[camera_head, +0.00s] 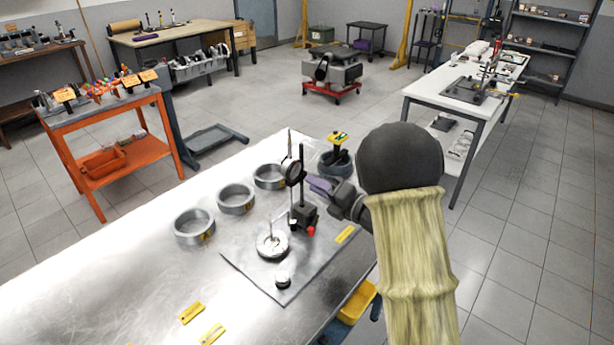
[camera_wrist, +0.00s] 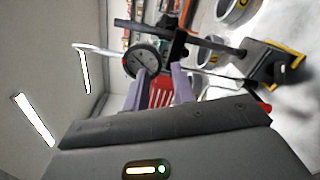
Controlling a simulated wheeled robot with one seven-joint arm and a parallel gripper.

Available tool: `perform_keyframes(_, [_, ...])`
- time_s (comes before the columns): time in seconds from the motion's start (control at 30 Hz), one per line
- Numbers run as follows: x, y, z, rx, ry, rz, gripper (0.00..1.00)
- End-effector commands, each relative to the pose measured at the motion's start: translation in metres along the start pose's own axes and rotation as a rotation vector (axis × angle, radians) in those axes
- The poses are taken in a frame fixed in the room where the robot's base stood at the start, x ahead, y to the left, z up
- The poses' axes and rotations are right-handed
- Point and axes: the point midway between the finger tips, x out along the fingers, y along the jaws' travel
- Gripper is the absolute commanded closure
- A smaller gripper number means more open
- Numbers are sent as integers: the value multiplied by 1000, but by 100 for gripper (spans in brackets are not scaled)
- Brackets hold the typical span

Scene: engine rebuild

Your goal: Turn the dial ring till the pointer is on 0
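The dial indicator (camera_head: 293,173) is held on a black upright stand (camera_head: 301,190) with a dark base. My gripper (camera_head: 312,182) is right beside the dial, coming from the right. In the wrist view my gripper (camera_wrist: 160,74) shows two purple fingers with a gap between them, their tips at the dial's lower right edge. I cannot tell whether a finger touches the ring.
The stand is on a grey plate (camera_head: 240,262) with a round metal part (camera_head: 272,244) and a small black-topped piece (camera_head: 283,281). Several metal rings, one a grey ring (camera_head: 194,226), lie on the steel bench (camera_head: 110,280). A dark holder (camera_head: 336,163) stands behind my gripper.

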Motion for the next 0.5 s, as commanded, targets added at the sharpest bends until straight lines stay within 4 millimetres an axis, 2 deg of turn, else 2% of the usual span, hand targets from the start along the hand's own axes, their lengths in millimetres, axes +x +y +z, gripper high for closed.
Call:
perform_keyframes(0.03, [10,2,-1,0,4,2,74])
perform_keyframes(0.2, [29,1,0,1,2,0,74])
perform_keyframes(0.5, [35,0,0,1,0,1,74])
